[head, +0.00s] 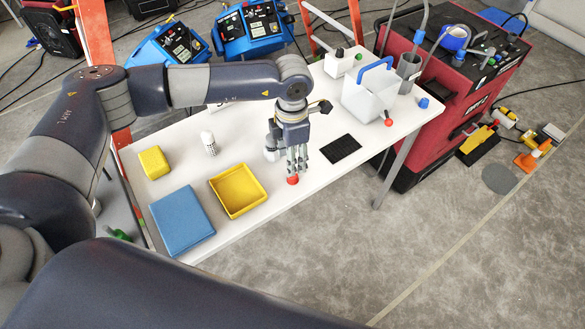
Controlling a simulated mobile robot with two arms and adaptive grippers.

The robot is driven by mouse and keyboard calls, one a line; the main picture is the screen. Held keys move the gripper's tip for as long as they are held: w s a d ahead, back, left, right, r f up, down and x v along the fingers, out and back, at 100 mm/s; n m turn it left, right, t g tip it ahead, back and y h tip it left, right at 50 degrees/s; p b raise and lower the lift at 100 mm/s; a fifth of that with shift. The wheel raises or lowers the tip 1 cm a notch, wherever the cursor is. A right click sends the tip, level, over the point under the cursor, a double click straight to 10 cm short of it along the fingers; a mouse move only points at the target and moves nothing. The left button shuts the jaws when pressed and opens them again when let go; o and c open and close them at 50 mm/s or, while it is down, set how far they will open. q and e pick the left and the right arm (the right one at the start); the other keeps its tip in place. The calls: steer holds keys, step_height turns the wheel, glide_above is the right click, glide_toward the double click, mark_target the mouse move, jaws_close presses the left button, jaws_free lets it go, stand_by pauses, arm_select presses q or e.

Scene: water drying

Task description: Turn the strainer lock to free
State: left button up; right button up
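My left gripper (297,172) points down over the front middle of the white table. Its fingers look close together, but whether they grip anything is unclear. A small red knob or ball (292,180) shows at the fingertips; I cannot tell if they touch it. A white container (369,98) with a blue handle (375,66) stands at the table's right. Another red knob (388,122) sits at its front right. I cannot tell which part is the strainer lock or how it is turned. My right gripper is not in view.
The white table (262,148) also holds a yellow tray (262,203), a blue box (182,216), a yellow block (154,161), a white bottle (209,143) and a black mat (341,149). A red machine (455,107) stands behind the right end. The front right floor is clear.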

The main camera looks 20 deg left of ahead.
mark_target(293, 178)
arm_select(q)
step_height(293, 178, down, 7)
steer(key=shift+p, duration=0.65)
jaws_close()
